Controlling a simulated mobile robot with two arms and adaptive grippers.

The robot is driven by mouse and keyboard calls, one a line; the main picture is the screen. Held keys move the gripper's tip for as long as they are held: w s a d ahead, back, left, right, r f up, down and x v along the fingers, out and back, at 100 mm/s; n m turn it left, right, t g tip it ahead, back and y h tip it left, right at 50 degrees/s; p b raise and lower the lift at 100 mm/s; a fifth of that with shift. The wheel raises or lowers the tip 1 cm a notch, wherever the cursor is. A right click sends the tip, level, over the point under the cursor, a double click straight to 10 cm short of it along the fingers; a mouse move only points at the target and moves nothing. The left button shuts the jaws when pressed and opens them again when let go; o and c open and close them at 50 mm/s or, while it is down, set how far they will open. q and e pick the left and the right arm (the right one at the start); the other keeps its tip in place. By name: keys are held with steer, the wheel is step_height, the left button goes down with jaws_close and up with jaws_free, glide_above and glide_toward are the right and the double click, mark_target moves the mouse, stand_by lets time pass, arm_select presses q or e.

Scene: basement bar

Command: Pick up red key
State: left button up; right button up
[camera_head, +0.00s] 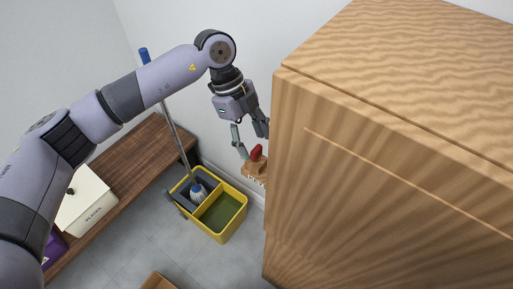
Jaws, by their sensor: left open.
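The red key (256,152) shows as a small red shape at the top of a small wooden piece (253,170) beside the cabinet's left edge. The wooden piece has small pale bits along its lower edge, too small to make out. My left gripper (252,145) points down just above the red key. Its fingers are open, one on the left of the key and one above it to the right. I cannot tell whether a finger touches the key. My right gripper is not in view.
A large wooden cabinet (400,150) fills the right side, close to my left gripper. A yellow mop bucket (228,230) with a blue-tipped mop (172,120) stands on the floor below. A brown bench (140,165) with a white box (88,200) is at the left.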

mark_target(255, 147)
arm_select(q)
steer(key=p+x, duration=0.1)
steer(key=x, duration=0.2)
steer(key=shift+s+a, duration=0.1)
steer(key=shift+s, duration=0.1)
steer(key=shift+f, duration=0.2)
steer(key=shift+c, duration=0.5)
steer(key=c, duration=1.1)
